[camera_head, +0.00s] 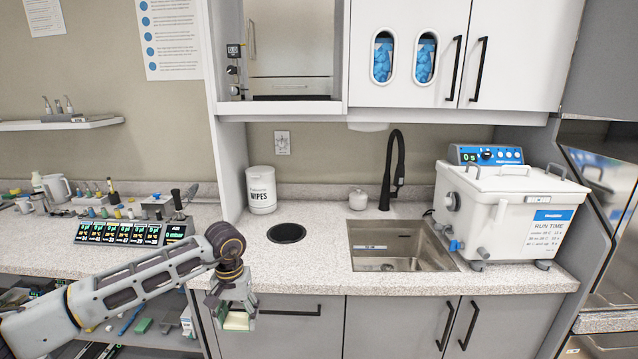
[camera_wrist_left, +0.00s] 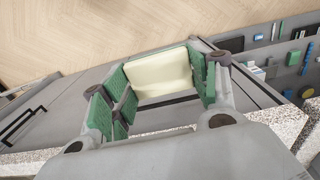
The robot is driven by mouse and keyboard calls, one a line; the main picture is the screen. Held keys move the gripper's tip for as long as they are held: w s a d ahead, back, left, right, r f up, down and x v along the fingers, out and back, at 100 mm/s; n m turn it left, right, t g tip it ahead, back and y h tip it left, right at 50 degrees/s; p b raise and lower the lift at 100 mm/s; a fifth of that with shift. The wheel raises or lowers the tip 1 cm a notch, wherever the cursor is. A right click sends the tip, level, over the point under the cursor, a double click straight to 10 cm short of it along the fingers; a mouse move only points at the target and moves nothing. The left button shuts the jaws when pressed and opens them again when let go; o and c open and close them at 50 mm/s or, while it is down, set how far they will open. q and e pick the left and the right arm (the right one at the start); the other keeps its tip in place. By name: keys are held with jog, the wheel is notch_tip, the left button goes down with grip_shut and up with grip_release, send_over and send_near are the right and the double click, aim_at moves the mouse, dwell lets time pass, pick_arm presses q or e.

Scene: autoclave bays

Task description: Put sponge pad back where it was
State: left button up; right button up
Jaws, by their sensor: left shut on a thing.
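The sponge pad (camera_head: 236,321) is a pale yellow block. My left gripper (camera_head: 238,306) is shut on it and points down, in front of the counter's front edge and below the countertop level. In the left wrist view the sponge pad (camera_wrist_left: 160,74) sits between the green finger pads of my left gripper (camera_wrist_left: 162,88), with the wooden floor beyond it. Parts of the pad's sides are hidden by the fingers. My right gripper is not in view.
The speckled countertop (camera_head: 325,270) holds a wipes tub (camera_head: 261,190), a sink (camera_head: 402,262) and a white bath unit (camera_head: 510,215). Below left, open shelves (camera_head: 165,342) hold small items; they also show in the wrist view (camera_wrist_left: 268,48). Grey cabinet doors (camera_head: 385,325) stand right of the gripper.

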aim_at(231, 326)
pick_arm(q)
jog(key=s+f, duration=0.1)
jog(key=f, duration=0.1)
jog(key=s+a+f, duration=0.1)
jog(key=shift+s+a+f, duration=0.1)
jog(key=shift+f, duration=0.3)
jog(key=shift+s+f, duration=0.35)
jog(key=shift+f, duration=0.15)
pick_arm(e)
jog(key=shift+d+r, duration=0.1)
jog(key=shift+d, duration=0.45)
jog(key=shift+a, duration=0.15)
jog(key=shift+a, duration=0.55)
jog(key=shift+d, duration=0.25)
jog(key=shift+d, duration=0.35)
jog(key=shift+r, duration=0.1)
